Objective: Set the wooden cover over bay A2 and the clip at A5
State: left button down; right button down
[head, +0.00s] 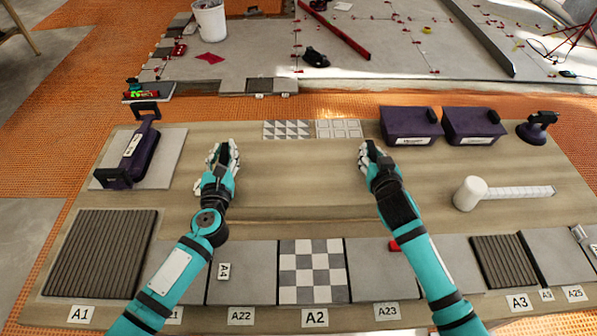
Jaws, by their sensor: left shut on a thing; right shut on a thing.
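A wide wooden cover (300,188), close in colour to the bench, spans between my two grippers. My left gripper (222,156) is shut on its left side and my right gripper (372,156) on its right side. Its outline is hard to tell from the bench top, so I cannot tell its height. Bay A2 (313,270), with a grey and white checkered tile, lies uncovered in front of it. A small red piece (393,246), perhaps the clip, is partly hidden by my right arm.
A ribbed dark panel (103,253) lies at A1 and a smaller one (503,261) at A3. A purple tool (136,155) stands at left. Purple boxes (409,123), a suction cup (537,127) and a white mallet (470,193) are at right. Patterned tiles (287,130) lie behind.

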pick_arm(q)
jog(key=shift+r, duration=0.15)
pick_arm(e)
jog(key=shift+r, duration=0.15)
